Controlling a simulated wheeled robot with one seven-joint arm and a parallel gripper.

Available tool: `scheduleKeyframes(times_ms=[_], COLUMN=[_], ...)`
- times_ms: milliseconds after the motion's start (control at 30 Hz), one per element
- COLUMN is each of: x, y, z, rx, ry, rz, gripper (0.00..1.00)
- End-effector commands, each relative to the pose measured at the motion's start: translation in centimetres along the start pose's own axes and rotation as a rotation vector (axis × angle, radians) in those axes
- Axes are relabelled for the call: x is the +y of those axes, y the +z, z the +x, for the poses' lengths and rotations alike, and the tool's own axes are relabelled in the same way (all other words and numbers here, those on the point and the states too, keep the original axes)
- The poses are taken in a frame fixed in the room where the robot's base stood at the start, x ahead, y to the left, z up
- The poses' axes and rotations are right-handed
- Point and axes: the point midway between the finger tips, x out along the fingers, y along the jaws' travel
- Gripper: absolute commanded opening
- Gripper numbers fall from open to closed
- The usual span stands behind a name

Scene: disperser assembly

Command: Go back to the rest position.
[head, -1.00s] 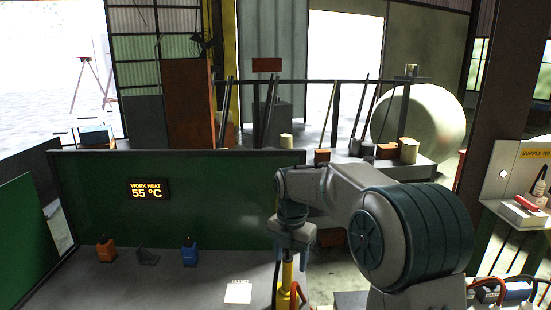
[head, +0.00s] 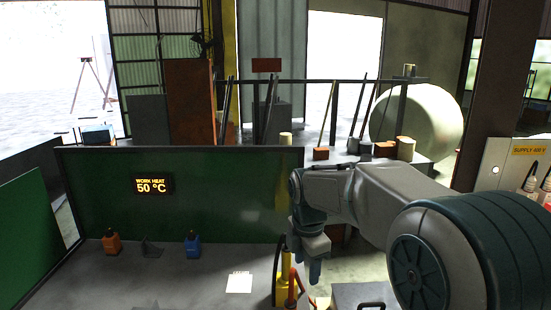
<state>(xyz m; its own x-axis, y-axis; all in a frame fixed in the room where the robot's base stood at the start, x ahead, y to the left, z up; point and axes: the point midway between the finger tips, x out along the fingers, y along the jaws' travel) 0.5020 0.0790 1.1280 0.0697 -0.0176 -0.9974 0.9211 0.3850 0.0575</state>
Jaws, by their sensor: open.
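My gripper (head: 316,272) points down at the end of my arm, at the right of the middle in the head view. Its dark blue-grey lower end is small here, and I see nothing held in it. It hangs just right of a yellow upright cylinder (head: 284,290) with a red part beside it. I cannot tell the distance between them.
A green panel (head: 90,200) carries a display (head: 151,186) reading "WORK HEAT 50 °C". On the grey bench (head: 180,285) stand an orange container (head: 112,244), a dark wedge (head: 152,248), a blue container (head: 192,245) and a white note (head: 239,283). A dark case (head: 365,294) lies right of the cylinder.

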Motion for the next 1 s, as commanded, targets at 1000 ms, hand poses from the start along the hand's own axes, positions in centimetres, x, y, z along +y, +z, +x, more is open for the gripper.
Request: scheduleKeyframes(times_ms=[1000], x=[-22.7], y=[-0.9], z=[-0.2], rx=[0.162], ry=[0.210], rz=[1.945], gripper=[0.54])
